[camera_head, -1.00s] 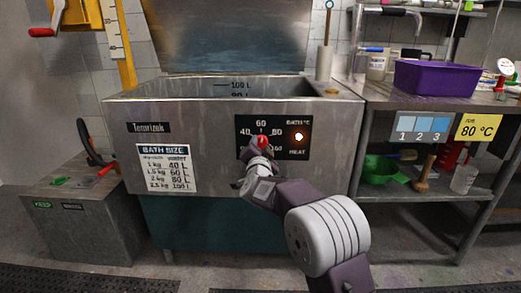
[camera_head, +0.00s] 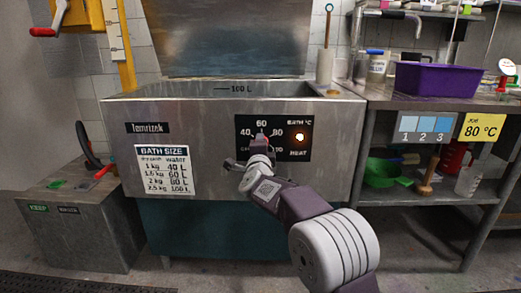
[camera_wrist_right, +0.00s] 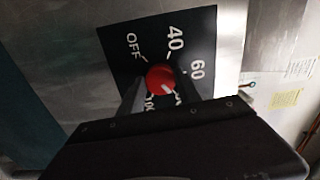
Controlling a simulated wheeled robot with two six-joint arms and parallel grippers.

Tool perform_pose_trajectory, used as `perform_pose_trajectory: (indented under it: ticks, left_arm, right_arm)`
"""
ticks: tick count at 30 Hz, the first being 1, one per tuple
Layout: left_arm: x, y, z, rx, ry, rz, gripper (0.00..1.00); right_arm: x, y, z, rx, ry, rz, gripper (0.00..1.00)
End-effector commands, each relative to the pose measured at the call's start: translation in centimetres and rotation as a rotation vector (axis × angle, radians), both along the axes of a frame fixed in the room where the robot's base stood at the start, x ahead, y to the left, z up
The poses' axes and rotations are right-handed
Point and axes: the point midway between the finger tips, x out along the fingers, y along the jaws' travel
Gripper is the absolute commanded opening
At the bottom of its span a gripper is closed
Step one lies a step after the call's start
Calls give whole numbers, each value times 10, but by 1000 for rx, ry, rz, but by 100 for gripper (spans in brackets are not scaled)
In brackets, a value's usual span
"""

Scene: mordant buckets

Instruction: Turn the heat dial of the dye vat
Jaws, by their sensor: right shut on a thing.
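The dye vat (camera_head: 220,172) is a steel tank with a black heat panel (camera_head: 296,152) on its front. In the right wrist view the round red dial (camera_wrist_right: 158,76) sits between OFF, 40, 60 and 100. Its white pointer mark faces lower right, past 60, towards the stretch where a dark finger covers the scale. My right gripper (camera_head: 260,148) is at the panel, shut on the dial, with its fingers (camera_wrist_right: 160,88) either side. My left gripper is out of view.
A job card (camera_head: 478,127) at right reads 80 °C. A shelf bench with a purple tub (camera_head: 437,79) stands right of the vat. A grey box (camera_head: 75,235) stands left. Floor in front is clear around my right arm.

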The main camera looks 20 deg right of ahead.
Motion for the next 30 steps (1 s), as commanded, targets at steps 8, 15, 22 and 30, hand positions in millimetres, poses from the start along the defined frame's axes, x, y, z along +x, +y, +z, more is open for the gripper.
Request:
perform_pose_trajectory:
  ticks: [8, 15, 22, 30]
  left_arm:
    - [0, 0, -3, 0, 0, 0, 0]
    - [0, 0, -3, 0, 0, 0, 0]
    - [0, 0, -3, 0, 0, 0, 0]
    - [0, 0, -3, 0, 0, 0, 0]
  right_arm:
    - [0, 0, -2, 53, -11, 0, 0]
    - [0, 0, -2, 58, -12, 0, 0]
    - [0, 0, -2, 57, -12, 0, 54]
    - [0, 0, -1, 55, -14, 0, 62]
